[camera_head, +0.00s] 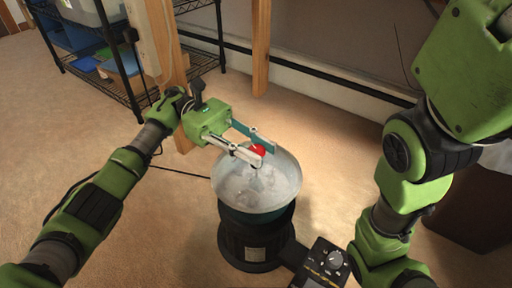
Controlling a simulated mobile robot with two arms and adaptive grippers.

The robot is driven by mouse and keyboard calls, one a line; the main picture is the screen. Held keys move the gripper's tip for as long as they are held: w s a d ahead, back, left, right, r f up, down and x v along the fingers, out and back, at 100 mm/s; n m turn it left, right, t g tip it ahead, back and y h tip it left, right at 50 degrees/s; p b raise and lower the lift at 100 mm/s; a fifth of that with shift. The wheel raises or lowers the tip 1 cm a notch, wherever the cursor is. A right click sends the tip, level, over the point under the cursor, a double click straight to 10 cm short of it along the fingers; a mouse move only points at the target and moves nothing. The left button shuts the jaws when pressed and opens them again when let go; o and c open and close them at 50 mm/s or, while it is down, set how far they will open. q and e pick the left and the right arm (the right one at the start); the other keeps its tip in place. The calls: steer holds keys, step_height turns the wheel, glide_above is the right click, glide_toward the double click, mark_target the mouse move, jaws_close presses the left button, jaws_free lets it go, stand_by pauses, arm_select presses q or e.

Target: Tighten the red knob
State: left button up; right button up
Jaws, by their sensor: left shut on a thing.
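The red knob (258,150) sits at the top of a pale metal bowl-shaped dish (257,192) on a dark round base (256,245). My left gripper (266,150) reaches in from the left and is shut on the red knob, with a finger on either side of it. The fingers hide part of the knob. My right arm comes in from the right, and its gripper is out of view.
A black box with a dial (322,262) stands at the front right of the base. A black wire shelf (110,60) stands at the back left. Wooden posts (261,50) stand behind the dish. Carpet at the left is clear.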

mark_target(257, 148)
arm_select(q)
steer(key=shift+w, duration=0.15)
stand_by(0.4)
steer(key=o, duration=1.1)
steer(key=shift+d, duration=0.1)
step_height(257, 148, up, 10)
